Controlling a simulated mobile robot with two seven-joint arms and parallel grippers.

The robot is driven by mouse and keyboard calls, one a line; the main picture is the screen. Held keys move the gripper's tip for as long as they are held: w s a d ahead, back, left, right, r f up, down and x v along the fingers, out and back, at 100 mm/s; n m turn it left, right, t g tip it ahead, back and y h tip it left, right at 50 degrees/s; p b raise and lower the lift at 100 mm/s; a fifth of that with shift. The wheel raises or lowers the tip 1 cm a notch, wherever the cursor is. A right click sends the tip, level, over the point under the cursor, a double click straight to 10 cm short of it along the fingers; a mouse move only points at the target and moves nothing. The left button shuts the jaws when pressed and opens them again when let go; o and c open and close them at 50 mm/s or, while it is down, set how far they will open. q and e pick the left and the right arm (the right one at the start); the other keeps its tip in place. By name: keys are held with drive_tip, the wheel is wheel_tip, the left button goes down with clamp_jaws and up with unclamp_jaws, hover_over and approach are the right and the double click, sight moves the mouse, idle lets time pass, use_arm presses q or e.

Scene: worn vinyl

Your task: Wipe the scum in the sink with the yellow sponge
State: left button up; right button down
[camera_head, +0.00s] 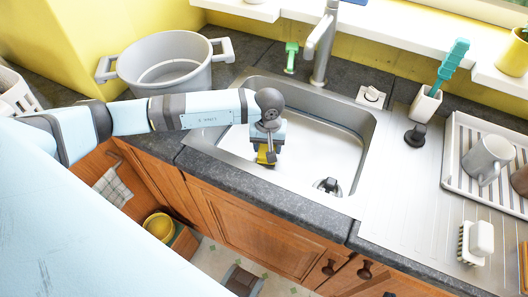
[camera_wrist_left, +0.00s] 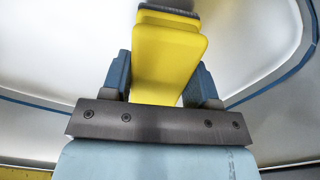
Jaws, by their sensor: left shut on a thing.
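The yellow sponge (camera_head: 265,156) is held in my left gripper (camera_head: 267,148), over the left part of the sink (camera_head: 365,140). In the left wrist view the sponge (camera_wrist_left: 168,62) stands out between the two blue-grey fingers of my left gripper (camera_wrist_left: 162,82), which are shut on it. A dark strip shows at its far end. Whether it touches the basin floor I cannot tell. The basin looks pale and white; I cannot make out distinct scum in either view. My right gripper is not in view.
A tap (camera_head: 321,45) rises behind the basin, and a dark drain piece (camera_head: 327,186) lies near its front. A large grey pot (camera_head: 165,65) stands left. Right are a brush holder (camera_head: 426,105), a dish rack (camera_head: 459,150) with a mug (camera_head: 487,158), and a white brush (camera_head: 478,240).

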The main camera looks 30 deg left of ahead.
use_arm(q)
drive_tip(key=shift+w+f, duration=0.1)
drive_tip(key=shift+w, duration=0.3)
drive_tip(key=shift+w+a, duration=0.1)
drive_tip(key=shift+w, duration=0.2)
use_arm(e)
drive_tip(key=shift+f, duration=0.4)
use_arm(q)
drive_tip(key=shift+b, duration=0.3)
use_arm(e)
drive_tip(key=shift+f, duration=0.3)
